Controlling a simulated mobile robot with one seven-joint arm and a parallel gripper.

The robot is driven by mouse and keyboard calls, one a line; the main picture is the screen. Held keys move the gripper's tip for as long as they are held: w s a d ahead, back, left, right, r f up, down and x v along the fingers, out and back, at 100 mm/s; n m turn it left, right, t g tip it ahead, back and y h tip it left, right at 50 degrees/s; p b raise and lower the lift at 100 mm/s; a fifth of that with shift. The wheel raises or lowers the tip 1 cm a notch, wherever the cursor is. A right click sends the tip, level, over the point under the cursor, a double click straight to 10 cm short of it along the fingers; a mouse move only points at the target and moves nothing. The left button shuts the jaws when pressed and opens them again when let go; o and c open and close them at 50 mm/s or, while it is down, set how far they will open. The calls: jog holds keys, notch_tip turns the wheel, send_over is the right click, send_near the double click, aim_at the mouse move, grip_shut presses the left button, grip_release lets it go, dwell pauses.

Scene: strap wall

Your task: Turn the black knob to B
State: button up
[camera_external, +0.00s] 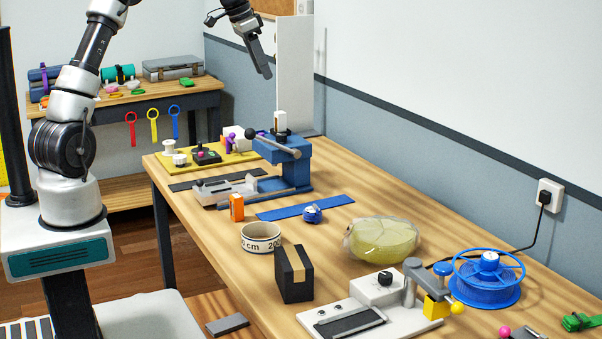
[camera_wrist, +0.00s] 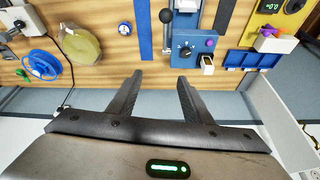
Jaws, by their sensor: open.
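A round black knob (camera_wrist: 185,52) with small white marks around it sits on the blue machine (camera_wrist: 210,42) in the wrist view. The letters and the knob's setting are too small to read. In the external view the blue machine (camera_external: 290,165) stands at the table's far end. A second black knob (camera_external: 385,278) sits on the white device (camera_external: 345,315) near the front. I cannot tell which knob carries the B. My gripper (camera_wrist: 160,78) is open and empty, apart from the machine. In the external view my gripper (camera_external: 263,68) hangs high above the table's far end.
A black ball-ended lever (camera_wrist: 166,18) rises beside the knob, and a white block (camera_wrist: 207,65) and purple button are close to it. A tall white panel (camera_external: 295,75) stands behind the machine. A yellow board (camera_external: 225,165) lies left of it.

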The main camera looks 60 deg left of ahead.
send_near(281, 134)
jog(key=p+x, duration=0.1)
jog(key=x, duration=0.7)
jog(key=shift+d, duration=0.1)
jog(key=c, duration=1.1)
jog(key=shift+o, duration=0.2)
